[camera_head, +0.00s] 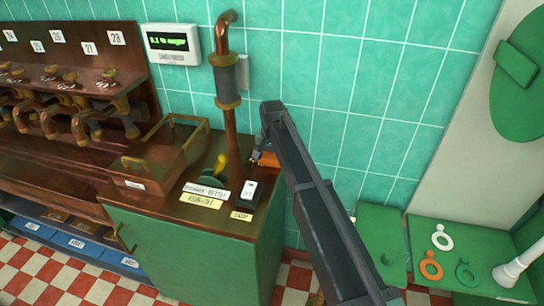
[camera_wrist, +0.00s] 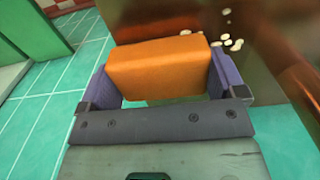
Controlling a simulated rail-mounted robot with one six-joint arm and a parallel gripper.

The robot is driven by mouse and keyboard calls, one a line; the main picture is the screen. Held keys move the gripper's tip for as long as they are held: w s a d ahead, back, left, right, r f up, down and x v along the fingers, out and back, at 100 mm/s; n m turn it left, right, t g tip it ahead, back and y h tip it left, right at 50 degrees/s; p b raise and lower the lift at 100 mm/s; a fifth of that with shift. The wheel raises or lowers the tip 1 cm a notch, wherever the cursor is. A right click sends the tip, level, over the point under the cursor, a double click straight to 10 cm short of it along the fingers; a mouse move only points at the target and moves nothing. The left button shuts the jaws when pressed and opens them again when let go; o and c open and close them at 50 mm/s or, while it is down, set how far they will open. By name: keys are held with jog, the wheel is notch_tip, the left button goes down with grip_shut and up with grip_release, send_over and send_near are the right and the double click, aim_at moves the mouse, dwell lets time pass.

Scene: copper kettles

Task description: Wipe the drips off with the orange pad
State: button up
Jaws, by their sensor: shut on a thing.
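The orange pad (camera_wrist: 160,67) is held between the two fingers of my gripper (camera_wrist: 165,85) in the wrist view. In the head view the pad (camera_head: 268,159) shows only as a small orange patch at my gripper (camera_head: 260,157), mostly hidden by my arm. The gripper is at the back right of the green cabinet's brown top, right of the copper pipe. Several pale drips (camera_wrist: 230,36) lie on a shiny brown surface (camera_wrist: 265,80) in the wrist view, just beyond and right of the pad. I cannot tell whether the pad touches that surface. In the head view I cannot make the drips out.
A copper pipe (camera_head: 231,130) rises from the cabinet (camera_head: 190,255). A yellow-and-green lever (camera_head: 217,172), white switch (camera_head: 248,193) and open copper tray (camera_head: 160,165) sit left of my gripper. Tiled wall (camera_head: 340,100) stands behind. Coloured rings (camera_head: 431,266) lie on a green surface at right.

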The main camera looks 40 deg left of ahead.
aim_at(249, 159)
jog(key=shift+s+a+r, duration=0.1)
jog(key=shift+s+a, duration=0.4)
jog(key=shift+a, duration=0.7)
jog(key=shift+s+a+f, duration=0.1)
jog(key=shift+s+a, duration=0.45)
jog(key=shift+a, duration=0.7)
jog(key=shift+s+a+r, duration=0.1)
jog(key=shift+s+a, duration=0.4)
jog(key=shift+a, duration=0.7)
jog(key=d, duration=0.1)
jog(key=w+d, duration=0.1)
jog(key=d, duration=0.1)
jog(key=shift+d, duration=0.15)
jog(key=shift+w+d, duration=0.35)
jog(key=shift+d, duration=0.35)
jog(key=shift+w+d, duration=0.4)
jog(key=shift+d, duration=0.35)
jog(key=shift+w+d, duration=0.35)
jog(key=shift+d, duration=0.35)
jog(key=shift+s+f, duration=0.1)
jog(key=shift+f, duration=0.15)
jog(key=shift+r, duration=0.1)
jog(key=shift+s+a, duration=0.55)
jog(key=shift+a, duration=0.75)
jog(key=shift+s+a, duration=0.55)
jog(key=shift+a, duration=0.7)
jog(key=shift+s+a, duration=0.55)
jog(key=shift+a, duration=0.75)
jog(key=shift+d, duration=0.1)
